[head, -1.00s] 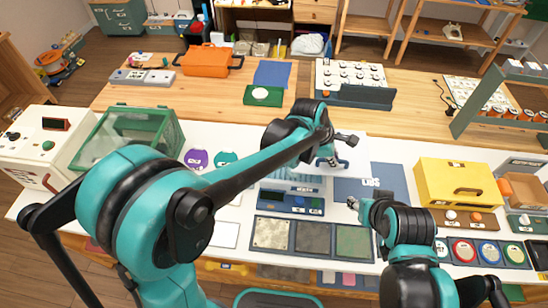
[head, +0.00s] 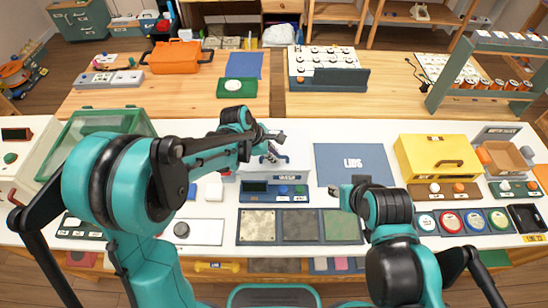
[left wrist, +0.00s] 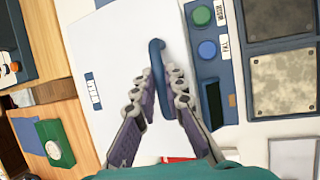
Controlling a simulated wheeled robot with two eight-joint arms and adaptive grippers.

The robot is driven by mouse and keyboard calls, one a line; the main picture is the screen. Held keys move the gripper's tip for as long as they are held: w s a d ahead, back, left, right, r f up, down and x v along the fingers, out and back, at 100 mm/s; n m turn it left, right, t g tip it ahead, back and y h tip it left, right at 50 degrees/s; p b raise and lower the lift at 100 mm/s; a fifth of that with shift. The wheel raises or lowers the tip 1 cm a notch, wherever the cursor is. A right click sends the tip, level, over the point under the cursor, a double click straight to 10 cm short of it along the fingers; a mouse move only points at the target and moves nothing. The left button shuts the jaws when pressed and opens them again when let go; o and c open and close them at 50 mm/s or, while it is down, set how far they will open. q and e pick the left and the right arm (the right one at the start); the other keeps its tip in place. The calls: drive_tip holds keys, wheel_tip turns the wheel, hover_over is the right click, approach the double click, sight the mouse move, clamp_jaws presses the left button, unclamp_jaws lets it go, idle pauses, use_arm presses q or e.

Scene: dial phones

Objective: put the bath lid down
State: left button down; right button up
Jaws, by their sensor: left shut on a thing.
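The bath lid (head: 292,150) is a white panel over the bath unit (head: 258,189), which has a blue front panel with buttons. In the left wrist view the lid (left wrist: 115,50) fills the middle, with a blue bar handle (left wrist: 156,60) and a small label. My left gripper (head: 273,140) is shut on this handle; its fingers (left wrist: 160,88) also show in the left wrist view. I cannot tell whether the lid touches the bath. The blue LIDS mat (head: 352,178) is bare, right of the bath. My right gripper (head: 343,195) is just below the mat; its opening is unclear.
A yellow box (head: 438,158) stands right of the mat. Stone-like and green tiles (head: 300,226) lie in front of the bath. Round coloured pads (head: 449,222) lie at the right. A green-framed clear case (head: 92,130) stands at the left.

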use_arm(q)
drive_tip(key=shift+f, duration=0.25)
drive_tip(key=shift+f, duration=0.1)
drive_tip(key=shift+f+b, duration=0.3)
drive_tip(key=shift+b, duration=0.05)
drive_tip(key=c, duration=1.6)
unclamp_jaws()
drive_tip(key=shift+r, duration=0.1)
